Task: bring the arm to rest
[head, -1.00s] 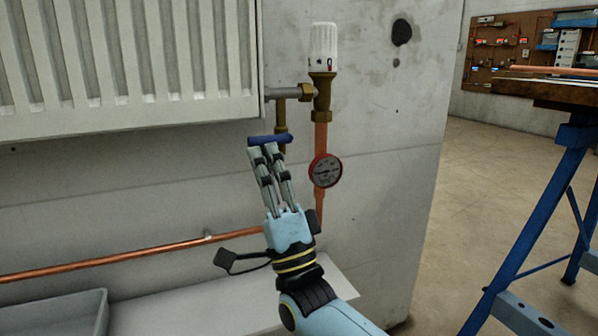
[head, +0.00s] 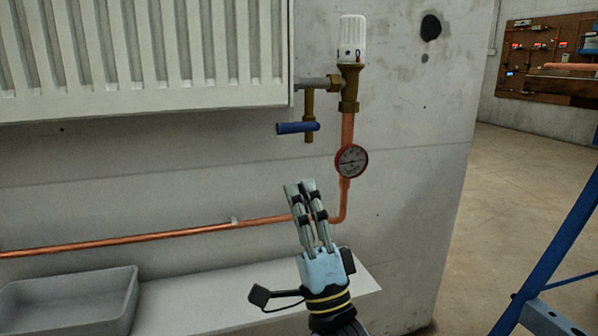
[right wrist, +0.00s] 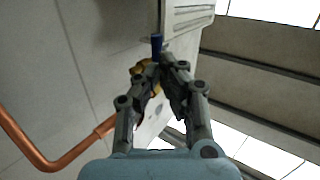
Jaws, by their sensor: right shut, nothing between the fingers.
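My right gripper (head: 301,188) is shut and empty in the head view. It points up in front of the wall, below the blue-handled drain valve (head: 297,127) and apart from it. In the right wrist view the two fingers (right wrist: 159,66) come together, with the blue handle (right wrist: 157,42) just beyond their tips. The fingers hide part of the brass fittings there. My left gripper is not in view.
A white radiator (head: 150,55) hangs at upper left. A thermostatic valve (head: 352,40), a red-rimmed gauge (head: 351,161) and a copper pipe (head: 150,238) are on the wall. A grey tray (head: 70,300) sits on a white ledge (head: 200,300). A blue trestle leg (head: 560,240) stands at right.

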